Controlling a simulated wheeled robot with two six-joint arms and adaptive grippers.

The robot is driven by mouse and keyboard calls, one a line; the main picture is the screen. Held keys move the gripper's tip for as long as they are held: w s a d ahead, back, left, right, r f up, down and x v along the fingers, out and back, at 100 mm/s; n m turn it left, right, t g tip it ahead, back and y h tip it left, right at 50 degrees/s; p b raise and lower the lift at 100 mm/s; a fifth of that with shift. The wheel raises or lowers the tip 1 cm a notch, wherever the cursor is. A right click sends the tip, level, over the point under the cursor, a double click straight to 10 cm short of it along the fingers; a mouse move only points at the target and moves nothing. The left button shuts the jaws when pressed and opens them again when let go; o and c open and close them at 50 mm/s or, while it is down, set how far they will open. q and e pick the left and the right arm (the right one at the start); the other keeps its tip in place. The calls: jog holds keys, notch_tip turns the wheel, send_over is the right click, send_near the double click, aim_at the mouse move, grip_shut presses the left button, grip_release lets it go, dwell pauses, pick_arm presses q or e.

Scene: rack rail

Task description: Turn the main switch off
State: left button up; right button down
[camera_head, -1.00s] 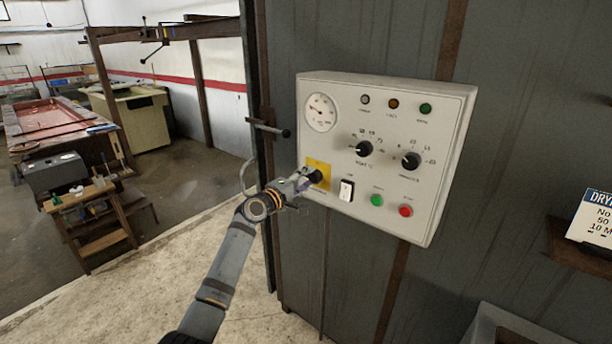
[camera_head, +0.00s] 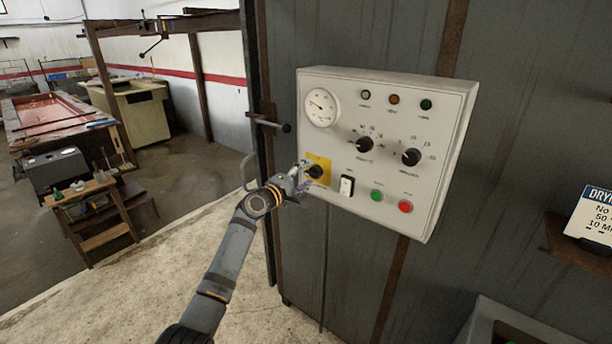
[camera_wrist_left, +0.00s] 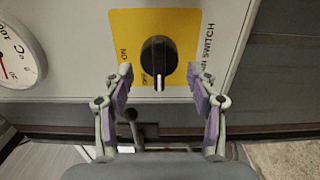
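The main switch is a black knob (camera_head: 315,171) on a yellow plate (camera_head: 322,161) at the panel's lower left. In the left wrist view the knob (camera_wrist_left: 159,58) shows unobstructed, with its white line pointing down, beside the OFF lettering; ON stands further up and left. My left gripper (camera_head: 301,180) is just left of and in front of the knob in the head view. In the left wrist view its fingers (camera_wrist_left: 160,85) are spread apart and empty, one on each side below the knob, not gripping it. My right gripper is in neither view.
The light grey control panel (camera_head: 440,95) carries a gauge (camera_head: 322,107), two other black knobs, lamps, a white rocker switch (camera_head: 346,187), and green and red buttons. A handle bar (camera_head: 270,124) sticks out left of the panel. A sign stands at the right.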

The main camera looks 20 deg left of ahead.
pick_arm(q)
jog(key=v, duration=1.2)
